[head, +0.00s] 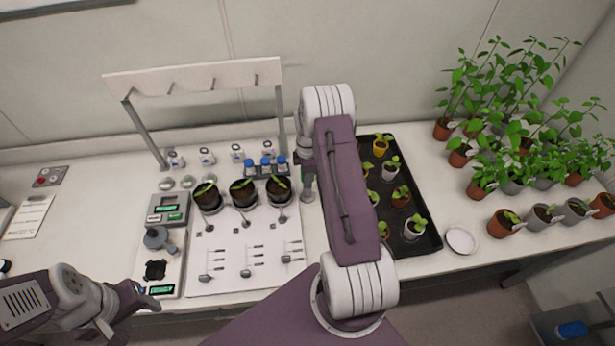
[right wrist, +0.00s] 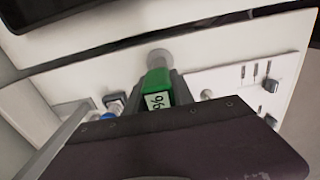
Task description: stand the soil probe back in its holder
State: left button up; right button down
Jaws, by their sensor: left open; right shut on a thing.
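The soil probe (right wrist: 158,84), a green body with a small display, shows in the right wrist view. My right gripper (right wrist: 160,96) is shut on it, with dark fingers on both sides. Just beyond the probe's far end is a round grey piece (right wrist: 158,57) on the white bench, perhaps the holder; I cannot tell whether they touch. In the head view a grey upright piece (head: 308,189) stands beside my right arm, which hides the right gripper and probe. My left gripper (head: 128,308) is open and empty at the bench's front left.
A black tray (head: 432,236) of seedlings lies right of my right arm. A white dish (head: 461,240) and several potted plants stand further right. A white rack (head: 195,78) stands behind.

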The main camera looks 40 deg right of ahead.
jog(key=c, duration=1)
grip_release()
jog(key=shift+r, duration=0.1)
notch_tip(320, 180, up, 9)
jog(key=shift+f+b, duration=0.1)
jog(key=shift+b, duration=1.1)
